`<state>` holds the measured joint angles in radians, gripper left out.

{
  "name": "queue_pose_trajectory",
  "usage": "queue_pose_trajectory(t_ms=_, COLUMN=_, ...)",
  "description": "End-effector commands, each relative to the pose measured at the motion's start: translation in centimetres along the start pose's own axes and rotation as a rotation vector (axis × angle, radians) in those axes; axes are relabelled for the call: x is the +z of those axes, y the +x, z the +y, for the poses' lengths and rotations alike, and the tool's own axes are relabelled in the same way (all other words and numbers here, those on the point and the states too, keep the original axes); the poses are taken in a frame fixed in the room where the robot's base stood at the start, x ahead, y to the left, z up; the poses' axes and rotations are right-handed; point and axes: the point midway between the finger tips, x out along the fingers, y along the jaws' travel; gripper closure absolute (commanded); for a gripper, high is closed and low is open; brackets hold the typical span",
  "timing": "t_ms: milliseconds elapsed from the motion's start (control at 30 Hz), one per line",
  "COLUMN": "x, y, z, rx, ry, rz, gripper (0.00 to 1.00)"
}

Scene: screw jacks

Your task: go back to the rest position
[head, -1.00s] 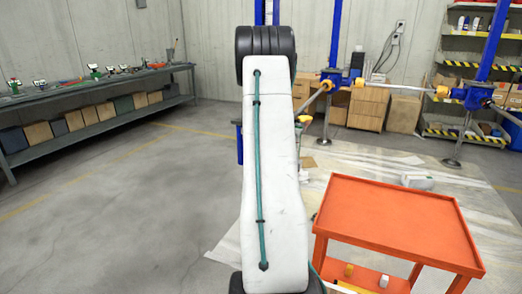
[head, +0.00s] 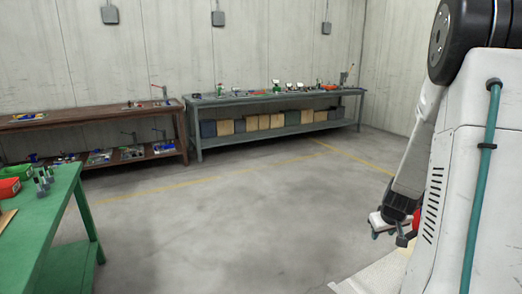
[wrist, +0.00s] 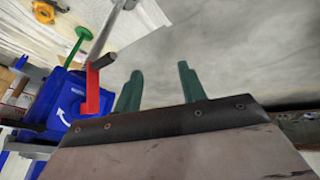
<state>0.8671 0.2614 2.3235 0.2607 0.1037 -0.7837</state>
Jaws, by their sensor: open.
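My gripper shows in the wrist view (wrist: 159,88) as two green fingers standing apart, with bare concrete floor between them. It is open and empty. Left of the fingers is a blue jack housing (wrist: 62,100) with a white curved arrow. A red crank arm (wrist: 92,90) with a dark grip stands at its side, close to the left finger; I cannot tell whether they touch. In the head view my arm fills the right edge, bent downward, and the gripper end (head: 388,230) hangs low, partly hidden by my arm.
A grey bench (head: 275,97) with small items and boxes below stands along the back wall. A brown bench (head: 90,120) stands left of it. A green table (head: 45,215) is near at left, with a red bin (head: 9,188). The floor (head: 235,215) between is clear.

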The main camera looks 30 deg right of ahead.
Motion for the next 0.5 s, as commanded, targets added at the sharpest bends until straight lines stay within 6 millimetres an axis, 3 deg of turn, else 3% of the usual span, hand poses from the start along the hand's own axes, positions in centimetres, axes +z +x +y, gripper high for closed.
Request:
queue_pose_trajectory(t_ms=33, x=-0.3, y=-2.7, z=-3.3, rx=-0.069, ry=0.016, rz=-0.034, gripper=0.59)
queue_pose_trajectory(t_ms=200, x=2.1, y=-11.0, z=-12.2, rx=-0.227, ry=0.069, rz=-0.216, gripper=0.59)
queue_pose_trajectory(t_ms=300, x=4.4, y=-16.0, z=-16.0, rx=-0.261, ry=0.067, rz=-0.319, gripper=0.59)
queue_pose_trajectory(t_ms=500, x=9.8, y=-24.9, z=-20.8, rx=-0.252, ry=0.006, rz=-0.455, gripper=0.59)
